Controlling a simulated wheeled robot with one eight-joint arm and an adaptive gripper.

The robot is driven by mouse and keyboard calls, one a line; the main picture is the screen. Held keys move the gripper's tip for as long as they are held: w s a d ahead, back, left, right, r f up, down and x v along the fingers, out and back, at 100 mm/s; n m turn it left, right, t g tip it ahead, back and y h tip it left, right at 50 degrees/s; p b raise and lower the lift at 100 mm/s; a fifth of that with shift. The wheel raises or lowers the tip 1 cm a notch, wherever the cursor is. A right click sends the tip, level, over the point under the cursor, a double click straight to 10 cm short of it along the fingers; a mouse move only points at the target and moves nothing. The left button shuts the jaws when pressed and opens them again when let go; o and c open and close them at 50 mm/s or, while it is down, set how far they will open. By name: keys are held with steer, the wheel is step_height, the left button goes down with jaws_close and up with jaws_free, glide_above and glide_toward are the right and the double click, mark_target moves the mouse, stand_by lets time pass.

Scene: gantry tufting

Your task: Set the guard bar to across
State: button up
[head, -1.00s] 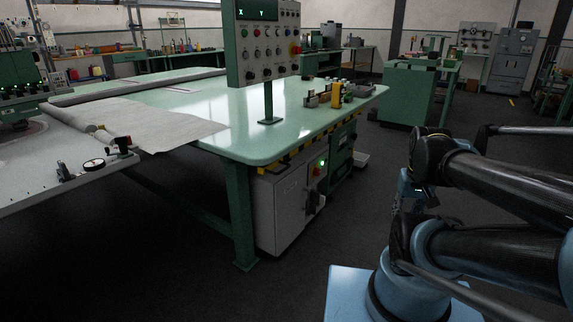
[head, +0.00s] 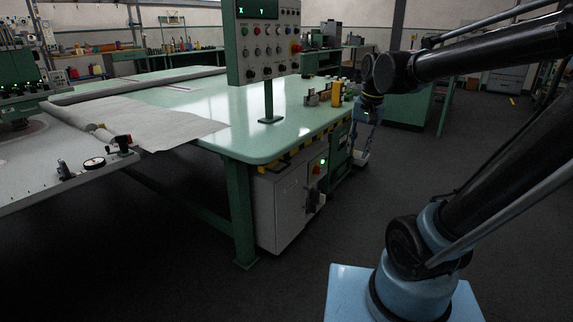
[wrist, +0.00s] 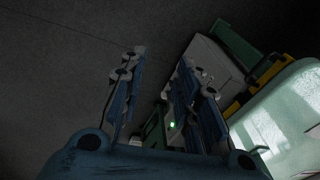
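No part is clearly recognisable as the guard bar. A yellow-and-black striped strip (head: 285,160) runs below the front edge of the green table (head: 215,135), and a yellow piece beside the table also shows in the wrist view (wrist: 272,70). A long grey bar (head: 140,84) lies along the table's far side. My gripper (wrist: 160,78) is open and empty in the wrist view, its two blue fingers apart over dark floor. In the head view it hangs beside the table's right end, small and partly dark.
A control panel (head: 264,42) stands on a post on the table. A grey cabinet (head: 285,205) with a green light sits under it. Small fixtures and a yellow block (head: 337,92) stand at the table's right end. The floor (head: 330,255) in front is clear.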

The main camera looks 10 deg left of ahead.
steer(key=w+a+r+m, duration=0.1)
steer(key=w+a+r, duration=0.15)
steer(key=a, duration=0.35)
steer(key=w+a+r, duration=0.1)
steer(key=w+a, duration=0.2)
steer(key=a, duration=0.4)
steer(key=m, duration=0.1)
glide_toward(285, 167)
steer(key=shift+g+y, duration=0.3)
steer(key=shift+g, duration=0.1)
steer(key=f, duration=0.2)
steer(key=w+f, duration=0.1)
steer(key=f, duration=0.4)
steer(key=shift+w+a+f, duration=0.15)
steer(key=shift+a+f, duration=0.15)
steer(key=shift+a, duration=0.1)
